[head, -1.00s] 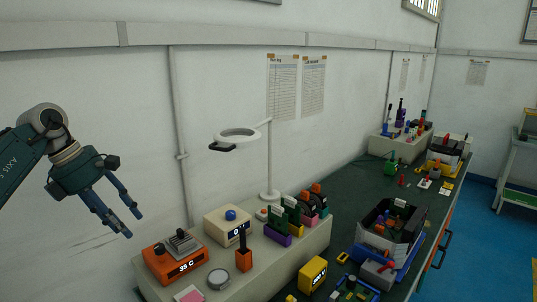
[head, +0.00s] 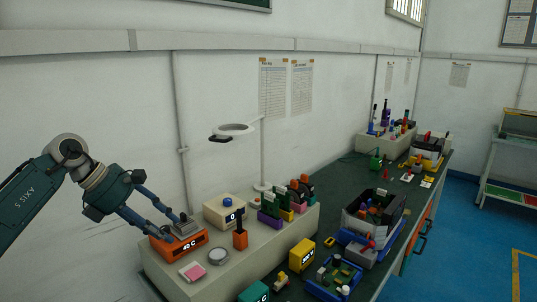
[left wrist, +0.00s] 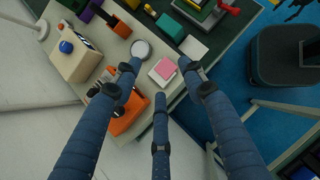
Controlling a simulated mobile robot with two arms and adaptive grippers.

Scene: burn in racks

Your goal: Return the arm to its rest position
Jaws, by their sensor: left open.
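My left arm comes in from the left in the head view. Its gripper (head: 168,226) is open and empty, with its blue fingers spread. In the head view the fingertips overlap the orange device with a lit display (head: 182,246). In the left wrist view the open fingers (left wrist: 159,72) spread around the pink pad (left wrist: 164,69) as seen from above, with nothing between them. The orange device (left wrist: 128,118) lies left of the middle finger there. I cannot tell the exact height of the fingertips above the shelf. My right gripper is not in view.
A cream shelf (head: 262,258) holds a cream box with a blue knob (head: 225,212), a round gauge (head: 218,257) and coloured racks. A ring lamp (head: 235,130) stands behind. The green bench (head: 345,190) carries a grey bin (head: 376,215). The wall is close behind the arm.

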